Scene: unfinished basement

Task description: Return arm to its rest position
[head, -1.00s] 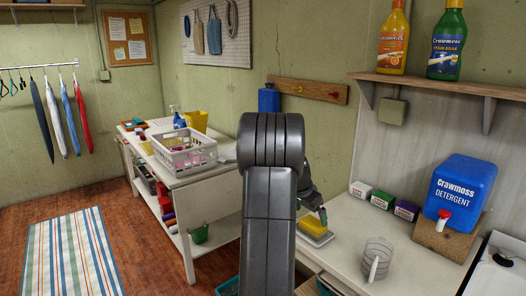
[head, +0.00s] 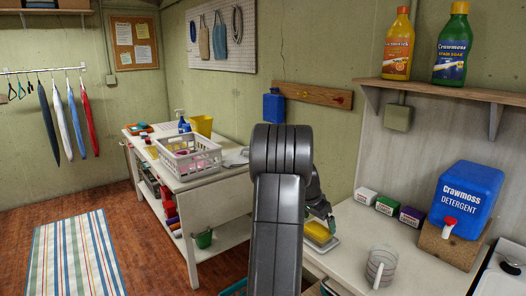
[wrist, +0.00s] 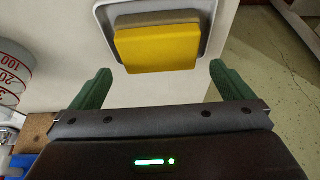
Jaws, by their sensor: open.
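My gripper (wrist: 158,88) is open in the wrist view, its two green fingers wide apart with nothing between them. A yellow sponge (wrist: 156,48) lies on a light grey tray (wrist: 103,12) just beyond the fingertips. In the head view my dark grey arm rises through the middle and bends down to the right. The gripper there (head: 331,222) is partly hidden, close above the sponge (head: 317,233) and its tray (head: 331,244) on the white counter (head: 346,258).
A clear measuring cup (head: 380,266), several small boxes (head: 387,205) and a blue detergent jug (head: 466,199) stand on the counter to the right. A shelf (head: 440,88) with two bottles hangs above. A white basket (head: 190,165) sits on the left table. The striped rug area (head: 75,255) is clear.

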